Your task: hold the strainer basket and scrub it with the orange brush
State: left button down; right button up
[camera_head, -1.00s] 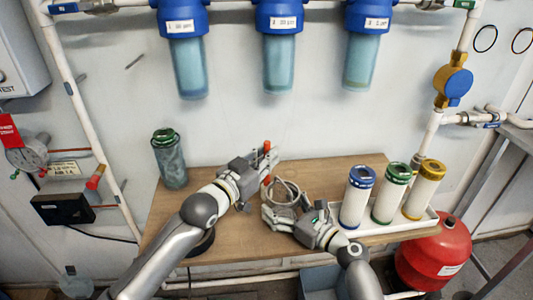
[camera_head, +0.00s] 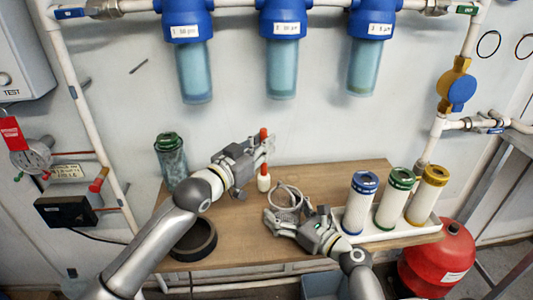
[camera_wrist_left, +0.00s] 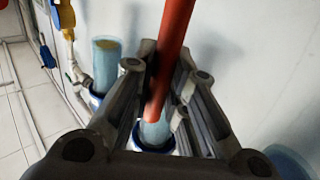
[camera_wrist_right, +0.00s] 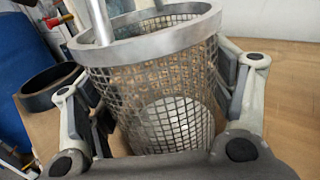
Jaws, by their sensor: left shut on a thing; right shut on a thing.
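The orange brush (camera_head: 264,137) is upright in my left gripper (camera_head: 262,150), with its pale head (camera_head: 264,183) pointing down. In the left wrist view its orange handle (camera_wrist_left: 171,55) runs between the closed fingers. The metal strainer basket (camera_head: 288,195) is in my right gripper (camera_head: 283,220), low over the wooden table. In the right wrist view the fingers flank the mesh wall of the basket (camera_wrist_right: 165,95), with its open rim up.
A white tray (camera_head: 405,236) with blue, green and yellow-capped cartridges stands right of the basket. A black ring (camera_head: 194,240) lies at the table's front left. A green-capped canister (camera_head: 171,160) stands at the back left. Blue-capped filter housings (camera_head: 281,60) hang above.

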pick_arm(q)
jog(key=shift+w+a+r, duration=0.25)
jog(key=shift+r, duration=0.35)
pick_arm(e)
jog(key=o, duration=1.1)
